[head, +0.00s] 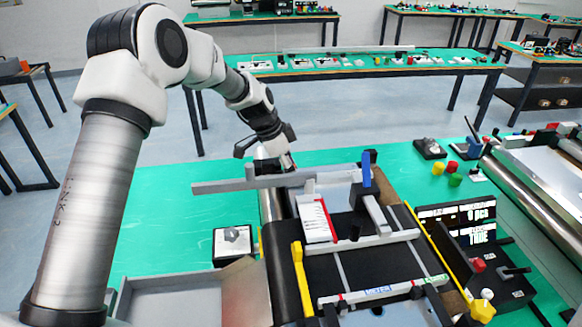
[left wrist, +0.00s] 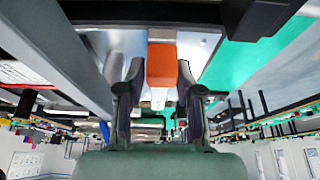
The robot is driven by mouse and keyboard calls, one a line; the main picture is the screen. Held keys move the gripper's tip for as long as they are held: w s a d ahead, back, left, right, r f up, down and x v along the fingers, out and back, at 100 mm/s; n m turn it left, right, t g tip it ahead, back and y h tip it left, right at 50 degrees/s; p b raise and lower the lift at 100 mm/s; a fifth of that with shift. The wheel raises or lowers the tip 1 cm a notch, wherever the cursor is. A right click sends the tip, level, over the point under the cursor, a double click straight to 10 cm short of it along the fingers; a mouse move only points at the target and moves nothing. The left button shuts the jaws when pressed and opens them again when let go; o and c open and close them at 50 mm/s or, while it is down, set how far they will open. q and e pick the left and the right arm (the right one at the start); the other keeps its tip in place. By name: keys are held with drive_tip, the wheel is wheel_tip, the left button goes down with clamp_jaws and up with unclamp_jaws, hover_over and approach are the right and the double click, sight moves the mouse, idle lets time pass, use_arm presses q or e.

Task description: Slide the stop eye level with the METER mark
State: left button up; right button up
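My left gripper (head: 277,163) is at the far end of the dark conveyor (head: 340,264), beside a long grey bar (head: 225,186). In the left wrist view its two fingers (left wrist: 160,85) are apart, with an orange block (left wrist: 162,66) between or just beyond the tips. A gap shows on the block's left. The block may be the stop eye; I cannot confirm this. In the head view it is hidden. A pale strip with small coloured labels (head: 380,291) crosses the near conveyor; I cannot read which is METER. My right gripper is not in view.
A white scale card with a red edge (head: 315,220) and a blue upright piece (head: 366,169) stand over the conveyor. A black display box (head: 460,225) is on the right. A yellow lever (head: 301,278) is at the near left. The green tabletop (head: 165,215) is clear at left.

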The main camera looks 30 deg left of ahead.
sight(329, 176)
use_arm(q)
clamp_jaws()
drive_tip(key=shift+w+d+f, duration=0.2)
drive_tip(key=shift+d, duration=0.1)
drive_tip(key=w+d, duration=0.1)
drive_tip(key=d, duration=0.1)
drive_tip(key=w+d+b, duration=0.1)
drive_tip(key=w+d, duration=0.2)
drive_tip(key=d, duration=0.1)
drive_tip(key=shift+w+d+b, duration=0.25)
drive_tip(key=shift+w+b, duration=0.1)
drive_tip(key=shift+w, duration=0.05)
drive_tip(key=shift+a, duration=0.1)
drive_tip(key=shift+s, duration=0.1)
drive_tip(key=o, duration=0.5)
unclamp_jaws()
drive_tip(key=shift+o, duration=1.3)
drive_tip(key=shift+w, duration=0.2)
drive_tip(key=shift+r, duration=0.1)
